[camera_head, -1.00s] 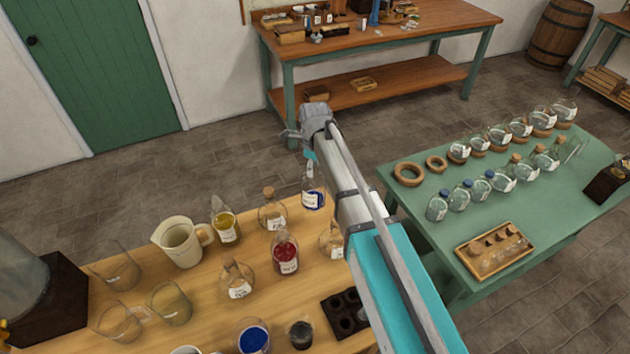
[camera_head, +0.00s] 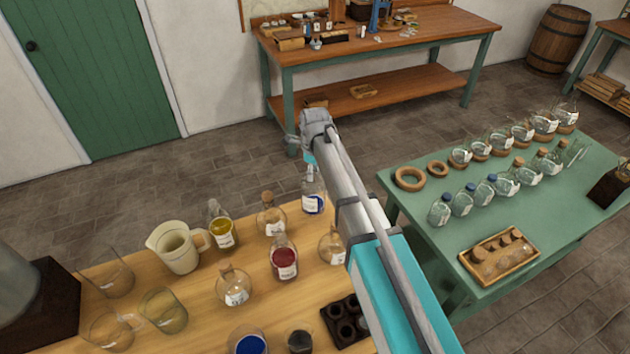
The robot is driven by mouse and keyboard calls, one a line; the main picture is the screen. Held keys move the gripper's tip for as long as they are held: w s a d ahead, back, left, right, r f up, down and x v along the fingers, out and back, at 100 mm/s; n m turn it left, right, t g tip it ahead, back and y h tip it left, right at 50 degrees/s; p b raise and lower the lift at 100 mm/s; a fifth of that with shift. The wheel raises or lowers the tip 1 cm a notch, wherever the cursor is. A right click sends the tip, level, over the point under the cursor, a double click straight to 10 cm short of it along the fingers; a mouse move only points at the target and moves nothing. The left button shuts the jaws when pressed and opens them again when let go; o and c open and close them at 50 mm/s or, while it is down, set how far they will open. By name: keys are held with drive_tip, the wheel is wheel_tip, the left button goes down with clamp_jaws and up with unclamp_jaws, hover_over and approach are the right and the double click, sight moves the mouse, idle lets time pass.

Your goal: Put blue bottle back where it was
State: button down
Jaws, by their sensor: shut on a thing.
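The gripper's body partly hides the grasp. I cannot tell whether the bottle's base touches the table.
A corked flask (camera_head: 271,216), a red bottle (camera_head: 284,260) and another clear flask (camera_head: 333,246) stand close to the blue bottle. A yellow bottle (camera_head: 221,230) and a jug (camera_head: 176,247) are further left. A green table (camera_head: 420,205) with several flasks stands right.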

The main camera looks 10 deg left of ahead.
drive_tip(key=shift+w+f+b, duration=0.1)
drive_tip(key=shift+f+b, duration=1.3)
drive_tip(key=shift+f, duration=0.3)
drive_tip(key=shift+c, duration=1.2)
unclamp_jaws()
wheel_tip(320, 180, up, 12)
drive_tip(key=p, duration=1.2)
drive_tip(key=shift+d, duration=0.15)
